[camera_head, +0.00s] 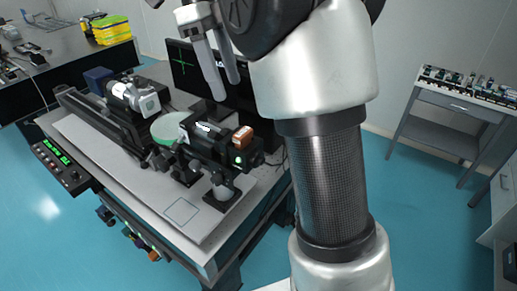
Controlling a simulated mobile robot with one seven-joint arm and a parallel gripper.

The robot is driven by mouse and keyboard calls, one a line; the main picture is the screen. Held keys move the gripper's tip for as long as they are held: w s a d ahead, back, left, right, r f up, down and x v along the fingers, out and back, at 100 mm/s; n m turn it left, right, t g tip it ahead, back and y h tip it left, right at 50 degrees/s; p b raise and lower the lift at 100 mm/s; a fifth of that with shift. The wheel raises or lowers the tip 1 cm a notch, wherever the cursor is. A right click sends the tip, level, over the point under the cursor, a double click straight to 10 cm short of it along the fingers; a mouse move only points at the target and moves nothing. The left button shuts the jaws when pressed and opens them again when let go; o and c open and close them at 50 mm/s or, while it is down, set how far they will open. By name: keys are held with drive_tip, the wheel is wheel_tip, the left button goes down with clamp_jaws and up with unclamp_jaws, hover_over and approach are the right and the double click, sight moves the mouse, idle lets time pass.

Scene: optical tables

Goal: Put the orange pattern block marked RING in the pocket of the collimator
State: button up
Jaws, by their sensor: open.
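The orange block (242,137) sits upright at the top of the right end of the black collimator (207,142), on the optical table. It appears to be seated in the pocket there, but I cannot tell how deep. Its marking is too small to read. A small green light shows on the collimator's end face below it. My gripper (227,90) is open and empty, above and behind the collimator in the picture, with its fingers pointing down and apart from the block.
The optical table (120,172) has an empty outlined square (182,211) near its front corner. A grey-white instrument (134,97) on a rail and a blue box (98,79) stand to the left. A monitor (185,66) is behind. A side bench (450,105) is at right.

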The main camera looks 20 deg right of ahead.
drive_tip(key=s+d+f+n+t+y, duration=0.1)
drive_tip(key=s+f+n+t, duration=0.3)
drive_tip(key=s+n, duration=0.6)
drive_tip(key=s+d+f+n+t+y, duration=0.1)
drive_tip(key=s+f+n+t, duration=0.3)
drive_tip(key=s+n, duration=0.6)
drive_tip(key=n, duration=0.4)
drive_tip(key=shift+f+n, duration=0.2)
drive_tip(key=shift+n, duration=0.2)
drive_tip(key=shift+a, duration=0.1)
